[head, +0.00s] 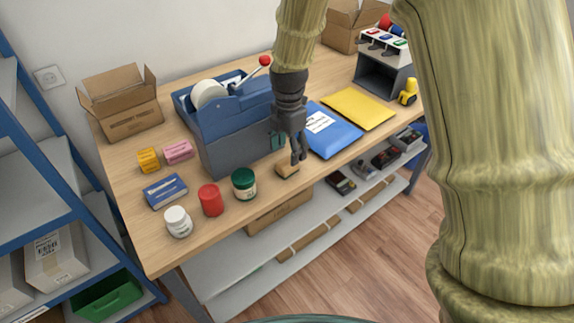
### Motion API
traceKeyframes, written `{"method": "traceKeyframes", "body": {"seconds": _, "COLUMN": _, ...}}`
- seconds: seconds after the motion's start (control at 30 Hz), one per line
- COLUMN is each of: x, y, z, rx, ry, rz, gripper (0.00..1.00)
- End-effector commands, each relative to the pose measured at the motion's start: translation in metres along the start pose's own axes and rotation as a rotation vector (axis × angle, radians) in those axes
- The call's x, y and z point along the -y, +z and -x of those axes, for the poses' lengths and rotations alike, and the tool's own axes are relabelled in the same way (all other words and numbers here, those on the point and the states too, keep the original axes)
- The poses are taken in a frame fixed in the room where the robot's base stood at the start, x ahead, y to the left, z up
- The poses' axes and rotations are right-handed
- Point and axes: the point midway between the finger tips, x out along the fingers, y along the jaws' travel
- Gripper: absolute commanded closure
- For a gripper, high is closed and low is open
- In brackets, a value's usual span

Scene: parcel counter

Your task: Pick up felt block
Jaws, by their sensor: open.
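A small tan block with a darker side, which looks like the felt block (285,172), lies near the front edge of the wooden counter (150,225). My gripper (299,158) points down right above the block and slightly to its right. It is open, and its dark fingers cover part of the block's upper end in this view. I cannot tell whether the fingers touch the block or are just over it.
A blue-grey tape dispenser (230,145) stands behind and left of the block. A green-lidded jar (244,184), a red cylinder (211,200) and a white bottle (177,221) stand left. A blue mailer (330,132) and a yellow envelope (358,108) lie right.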

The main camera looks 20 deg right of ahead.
Motion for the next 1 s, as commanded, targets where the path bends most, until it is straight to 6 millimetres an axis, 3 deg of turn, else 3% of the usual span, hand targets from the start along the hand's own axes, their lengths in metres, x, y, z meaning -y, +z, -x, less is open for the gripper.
{"method": "traceKeyframes", "body": {"seconds": 0.17, "x": 0.001, "y": -0.001, "z": -0.007, "rx": -0.001, "ry": -0.003, "rz": -0.001, "gripper": 0.36}}
{"method": "traceKeyframes", "body": {"seconds": 0.6, "x": 0.001, "y": -0.004, "z": -0.05, "rx": 0.0, "ry": -0.002, "rz": -0.001, "gripper": 0.36}}
{"method": "traceKeyframes", "body": {"seconds": 0.93, "x": 0.0, "y": -0.004, "z": -0.053, "rx": 0.0, "ry": 0.0, "rz": -0.001, "gripper": 0.36}}
{"method": "traceKeyframes", "body": {"seconds": 1.0, "x": 0.0, "y": -0.004, "z": -0.053, "rx": 0.0, "ry": 0.0, "rz": -0.001, "gripper": 0.48}}
